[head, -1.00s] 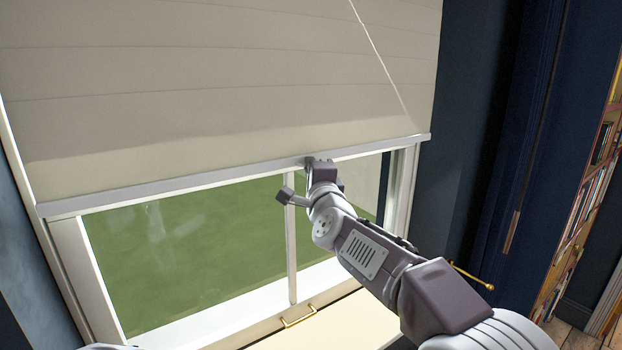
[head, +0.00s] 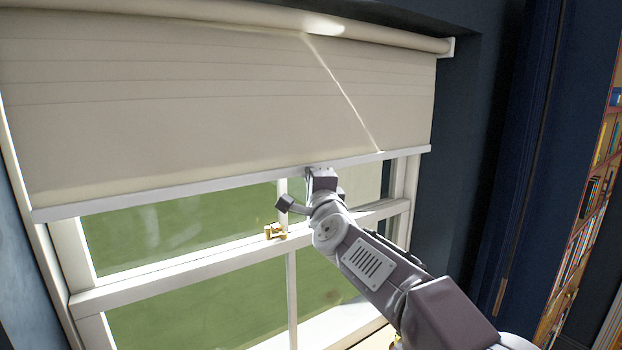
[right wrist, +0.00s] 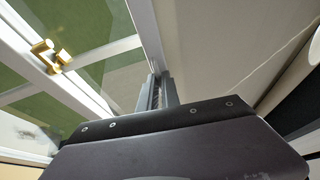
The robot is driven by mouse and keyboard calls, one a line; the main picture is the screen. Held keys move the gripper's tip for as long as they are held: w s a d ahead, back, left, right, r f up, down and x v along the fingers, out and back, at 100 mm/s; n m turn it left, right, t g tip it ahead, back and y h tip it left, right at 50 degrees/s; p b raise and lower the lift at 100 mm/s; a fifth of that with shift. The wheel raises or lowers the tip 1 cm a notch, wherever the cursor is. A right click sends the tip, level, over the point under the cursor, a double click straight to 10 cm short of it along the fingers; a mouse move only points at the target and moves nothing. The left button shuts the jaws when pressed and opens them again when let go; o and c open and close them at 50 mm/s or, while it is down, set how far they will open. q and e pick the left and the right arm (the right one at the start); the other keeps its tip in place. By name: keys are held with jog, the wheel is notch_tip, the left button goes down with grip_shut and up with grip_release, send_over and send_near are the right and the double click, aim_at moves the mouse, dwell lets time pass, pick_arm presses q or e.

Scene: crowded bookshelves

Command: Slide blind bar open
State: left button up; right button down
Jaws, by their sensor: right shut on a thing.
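The blind bar (head: 130,199) is a pale strip along the lower edge of the beige roller blind (head: 200,115). It crosses the window and slants slightly up to the right. My right gripper (head: 312,174) is at the bar, right of its middle, and is shut on it; its fingertips are small and partly hidden in the head view. In the right wrist view the bar (right wrist: 146,30) runs down to my right gripper's fingers (right wrist: 158,84). Window glass shows below the bar. My left gripper is not in view.
The blind's roller (head: 390,38) spans the window top. Below the bar are the sash rail (head: 180,262) and a brass latch (head: 275,231), also in the right wrist view (right wrist: 50,57). A dark blue curtain (head: 510,150) and a bookshelf (head: 590,200) stand on the right.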

dwell(0.3)
jog(key=c, duration=1.6)
grip_release()
jog(key=shift+s, duration=0.1)
jog(key=b+v, duration=0.4)
jog(key=v, duration=0.5)
